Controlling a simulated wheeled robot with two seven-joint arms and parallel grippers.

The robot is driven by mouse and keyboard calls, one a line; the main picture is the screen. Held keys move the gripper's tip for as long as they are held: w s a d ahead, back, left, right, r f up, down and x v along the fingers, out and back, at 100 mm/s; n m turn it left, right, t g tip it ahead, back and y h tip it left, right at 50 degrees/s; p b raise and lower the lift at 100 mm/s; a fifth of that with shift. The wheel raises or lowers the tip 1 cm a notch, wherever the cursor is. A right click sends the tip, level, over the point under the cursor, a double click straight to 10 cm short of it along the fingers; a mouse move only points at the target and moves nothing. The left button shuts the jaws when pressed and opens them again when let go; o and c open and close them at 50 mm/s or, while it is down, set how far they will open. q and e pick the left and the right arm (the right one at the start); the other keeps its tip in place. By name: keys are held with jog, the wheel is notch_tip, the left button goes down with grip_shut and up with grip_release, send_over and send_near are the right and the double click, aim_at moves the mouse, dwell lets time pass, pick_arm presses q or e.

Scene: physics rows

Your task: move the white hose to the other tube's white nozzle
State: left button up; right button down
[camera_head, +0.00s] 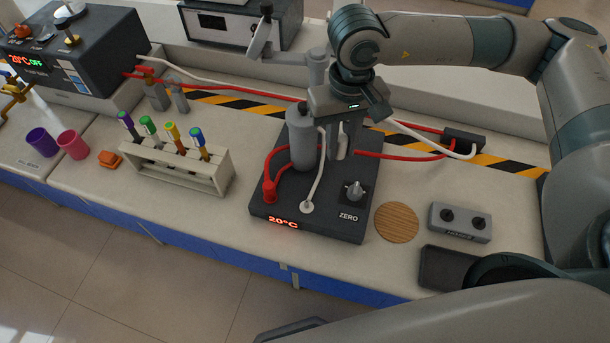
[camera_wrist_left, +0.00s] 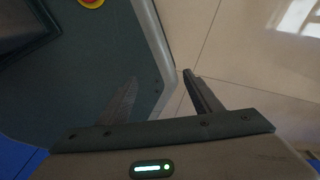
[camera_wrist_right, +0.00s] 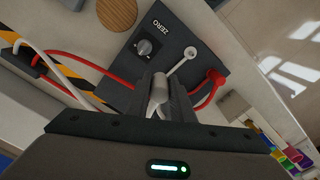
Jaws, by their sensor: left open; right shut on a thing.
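My right gripper (camera_head: 343,157) is shut over the black heating unit (camera_head: 263,208), beside the upright grey tube (camera_head: 303,145). It grips a pale grey cylinder (camera_wrist_right: 160,88), which looks like an end fitting of the white hose (camera_head: 430,136); the join is hidden by the gripper. The hose runs from the right to behind the gripper and also shows in the right wrist view (camera_wrist_right: 67,75). A short white line (camera_head: 317,180) ends at a white ring nozzle (camera_head: 307,207) on the unit. My left gripper (camera_wrist_left: 160,85) is open and empty, above the floor.
A test tube rack (camera_head: 190,172) stands left, with purple (camera_head: 41,142) and pink cups (camera_head: 73,145) beyond. A wooden disc (camera_head: 397,222) and a grey two-knob box (camera_head: 460,222) lie right.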

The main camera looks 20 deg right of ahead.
jog(key=shift+a+f+m, duration=0.1)
jog(key=shift+a+m, duration=0.15)
jog(key=shift+m, duration=0.55)
jog(key=a+f+m+p, duration=0.1)
jog(key=a+m+p, duration=0.1)
jog(key=m, duration=0.7)
jog(key=s+a+f+m+p, duration=0.1)
jog(key=a+f+m+p, duration=0.1)
jog(key=m, duration=0.8)
jog(key=s+a+f+m+p, duration=0.1)
jog(key=a+f+m+p, duration=0.1)
jog(key=m, duration=0.7)
jog(key=shift+a+f+p, duration=0.1)
jog(key=shift+a+p, duration=0.35)
jog(key=shift+a, duration=0.25)
pick_arm(q)
notch_tip(320, 180, up, 7)
jog(key=shift+a, duration=0.4)
jog(key=shift+w+f, duration=0.1)
jog(key=shift+w, duration=0.05)
pick_arm(e)
jog(key=shift+f, duration=0.15)
pick_arm(q)
jog(key=shift+f+b, duration=0.95)
jog(key=shift+b, duration=0.15)
pick_arm(e)
jog(key=shift+f, duration=2.1)
